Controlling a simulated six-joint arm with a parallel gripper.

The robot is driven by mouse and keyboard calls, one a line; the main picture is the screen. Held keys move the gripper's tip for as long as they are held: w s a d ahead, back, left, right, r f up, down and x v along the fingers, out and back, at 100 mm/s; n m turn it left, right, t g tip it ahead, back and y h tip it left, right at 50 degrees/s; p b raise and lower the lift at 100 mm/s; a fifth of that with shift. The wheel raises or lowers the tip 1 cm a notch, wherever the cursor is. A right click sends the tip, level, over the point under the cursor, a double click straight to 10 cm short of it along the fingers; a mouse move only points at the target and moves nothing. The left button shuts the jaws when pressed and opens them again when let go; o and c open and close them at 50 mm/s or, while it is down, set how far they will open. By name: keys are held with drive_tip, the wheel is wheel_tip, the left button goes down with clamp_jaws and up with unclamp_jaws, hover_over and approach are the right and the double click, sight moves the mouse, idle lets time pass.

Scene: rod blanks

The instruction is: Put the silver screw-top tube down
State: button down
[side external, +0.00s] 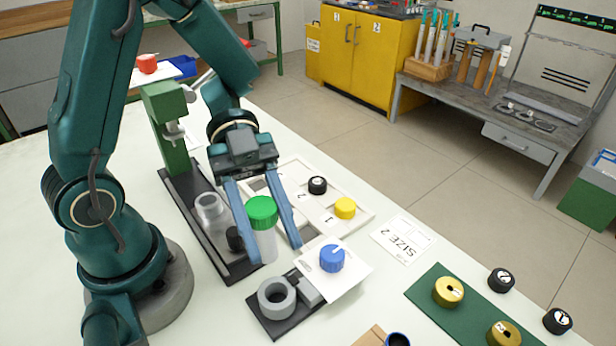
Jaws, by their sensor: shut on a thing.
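The silver screw-top tube (266,246) has a pale grey body and a green cap (262,211). It stands roughly upright between the two blue fingers of my gripper (273,253), which is shut on it. The fingers point down on either side of the tube and partly hide it. I cannot tell whether its bottom touches the table or hangs just above it.
A green press (165,125) on a dark base stands left. A white numbered tray (349,225) with black and yellow caps lies behind the tube. A grey ring fixture (277,298) and a blue knob (331,258) stand in front. A SIZE 2 card (403,243) lies right.

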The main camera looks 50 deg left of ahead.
drive_tip(key=w+d+r+v, duration=0.1)
drive_tip(key=v, duration=0.7)
drive_tip(key=w+d+n+t, duration=0.2)
drive_tip(key=w+n+t, duration=0.25)
drive_tip(key=w, duration=0.35)
drive_tip(key=shift+t, duration=0.35)
drive_tip(key=shift+w+d+f, duration=0.1)
drive_tip(key=shift+f, duration=2.5)
drive_tip(key=shift+w+d+f, duration=0.1)
drive_tip(key=shift+f, duration=2.5)
drive_tip(key=shift+c, duration=2.1)
unclamp_jaws()
drive_tip(key=shift+f, duration=0.15)
